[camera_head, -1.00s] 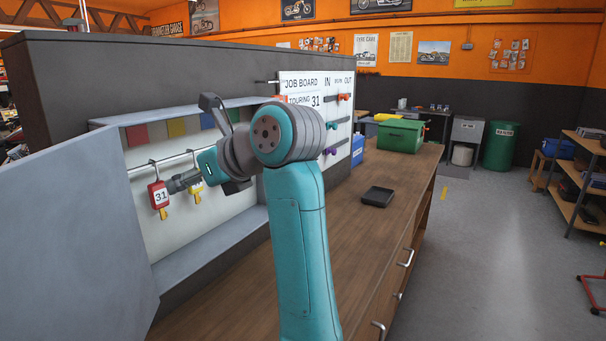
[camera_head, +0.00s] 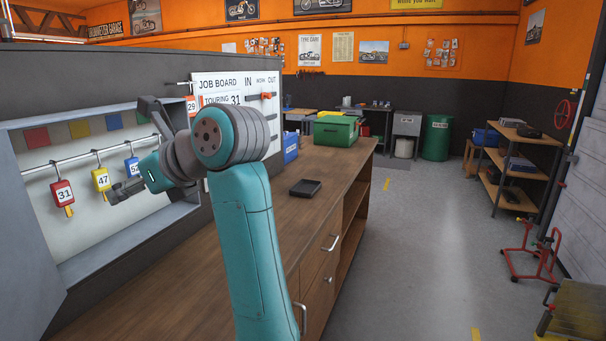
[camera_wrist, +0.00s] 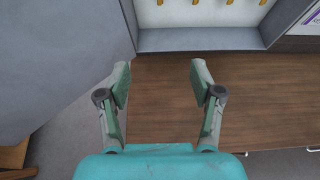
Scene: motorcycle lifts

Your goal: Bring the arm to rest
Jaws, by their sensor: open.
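My arm (camera_head: 245,230) rises from the bottom of the head view and bends left at its elbow. My gripper (camera_head: 116,194) is in front of the open key cabinet, near the hanging tags, partly hidden by the wrist. In the wrist view my gripper (camera_wrist: 160,85) is open, with nothing between its fingers. Below it lie the wooden counter (camera_wrist: 250,95) and the lower ledge of the cabinet (camera_wrist: 200,39).
The key cabinet (camera_head: 80,262) holds a red tag (camera_head: 62,193), a yellow tag (camera_head: 101,180) and a blue tag (camera_head: 132,167) on a rail. Its open door (camera_head: 25,250) stands at the left. A black tray (camera_head: 305,188) and green box (camera_head: 336,130) are on the counter.

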